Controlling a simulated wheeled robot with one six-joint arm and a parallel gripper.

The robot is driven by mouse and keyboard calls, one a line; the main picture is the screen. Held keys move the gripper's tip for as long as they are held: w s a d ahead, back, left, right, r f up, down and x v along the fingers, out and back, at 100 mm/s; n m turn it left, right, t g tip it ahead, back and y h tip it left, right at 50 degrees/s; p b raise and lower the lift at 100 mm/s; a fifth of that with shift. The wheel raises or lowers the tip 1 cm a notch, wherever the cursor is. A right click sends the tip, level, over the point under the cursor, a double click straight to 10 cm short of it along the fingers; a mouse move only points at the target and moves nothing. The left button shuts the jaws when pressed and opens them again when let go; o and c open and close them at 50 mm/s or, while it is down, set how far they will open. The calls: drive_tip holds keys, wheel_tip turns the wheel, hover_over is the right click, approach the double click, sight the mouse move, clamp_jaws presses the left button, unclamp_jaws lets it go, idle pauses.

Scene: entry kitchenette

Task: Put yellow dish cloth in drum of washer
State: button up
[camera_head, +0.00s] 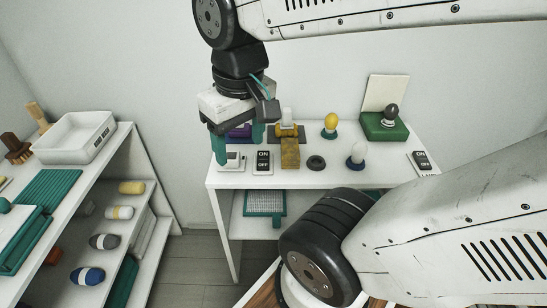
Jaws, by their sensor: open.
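My gripper (238,148) points down over the left end of the white table, its teal fingers apart. A purple object (240,131) shows between or behind the fingers; I cannot tell whether they touch it. A mustard-yellow, block-like piece (290,153), possibly the dish cloth, is at the table's middle, right of my gripper. A yellow roll (132,187) lies on the left shelf unit; I cannot tell whether it is cloth. No washer or drum can be made out.
The table (215,179) holds ON/OFF switch plates (263,161), a black ring (316,163), knobs and a green box (384,127) with a raised lid. A white tray (74,138) tops the left shelves. Floor shows between the furniture. My arm hides the lower right.

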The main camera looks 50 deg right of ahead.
drive_tip(key=w+d+f+m, duration=0.3)
drive_tip(key=w+d+f, duration=0.1)
drive_tip(key=w+d, duration=0.45)
drive_tip(key=m+g, duration=0.1)
drive_tip(key=m, duration=0.5)
hover_over(290, 147)
drive_tip(key=f, duration=1.4)
drive_tip(key=shift+w+d, duration=0.1)
drive_tip(key=shift+w, duration=0.15)
drive_tip(key=f, duration=0.8)
drive_tip(key=shift+s+f, duration=0.2)
drive_tip(key=shift+s, duration=0.05)
drive_tip(key=c, duration=0.8)
drive_tip(key=shift+c, duration=0.2)
drive_tip(key=shift+r, duration=0.1)
